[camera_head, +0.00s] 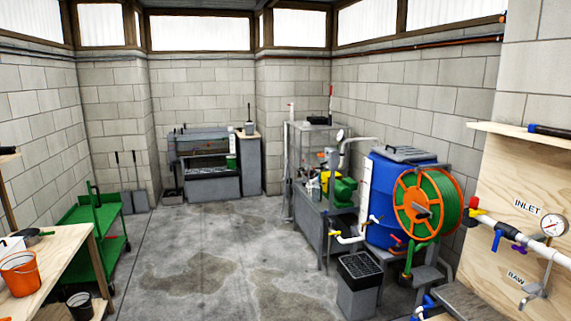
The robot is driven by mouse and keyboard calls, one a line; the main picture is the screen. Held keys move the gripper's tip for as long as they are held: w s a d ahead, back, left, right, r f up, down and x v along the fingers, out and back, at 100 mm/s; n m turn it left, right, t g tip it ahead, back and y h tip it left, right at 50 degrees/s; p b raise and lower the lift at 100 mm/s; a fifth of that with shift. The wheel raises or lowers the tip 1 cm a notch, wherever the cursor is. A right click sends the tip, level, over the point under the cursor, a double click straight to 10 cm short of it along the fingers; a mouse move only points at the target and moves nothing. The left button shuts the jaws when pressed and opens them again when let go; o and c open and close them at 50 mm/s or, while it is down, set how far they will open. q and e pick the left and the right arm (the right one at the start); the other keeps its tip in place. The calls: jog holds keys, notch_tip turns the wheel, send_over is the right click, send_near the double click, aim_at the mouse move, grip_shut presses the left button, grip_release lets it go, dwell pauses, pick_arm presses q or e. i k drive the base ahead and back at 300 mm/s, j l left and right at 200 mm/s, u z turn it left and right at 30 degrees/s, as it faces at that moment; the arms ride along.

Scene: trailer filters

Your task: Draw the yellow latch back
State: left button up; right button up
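I cannot make out a yellow latch for certain. Small yellow parts show in several places. A yellow piece (334,233) sits on the white pipe fitting in front of the blue barrel (381,205). A yellow and red fitting (475,208) is at the left end of the white pipe on the plywood panel at the right. A larger yellow object (327,183) stands beside a green one on the grey bench. Neither of my grippers is in view.
A green and orange hose reel (426,203) stands before the barrel, with a grey bin (358,284) below. A green cart (92,240) and a wooden table with an orange bucket (21,272) are at the left. The concrete floor (220,265) between is clear.

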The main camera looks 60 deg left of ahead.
aim_at(473, 213)
jog(key=i+j+u, duration=0.15)
jog(key=j+u, duration=0.35)
jog(key=i+j+u, duration=0.2)
jog(key=u, duration=0.3)
jog(key=i+j+u, duration=0.15)
jog(key=i+j, duration=0.15)
jog(key=i+j+u, duration=0.15)
jog(key=i+j, duration=0.15)
jog(key=i, duration=0.2)
jog(key=i+j+u, duration=0.1)
jog(key=i, duration=0.3)
jog(key=i+j+u, duration=0.15)
jog(key=i+j, duration=0.35)
jog(key=i, duration=0.25)
jog(key=i+j, duration=0.15)
jog(key=i, duration=0.35)
jog(key=z, duration=2.35)
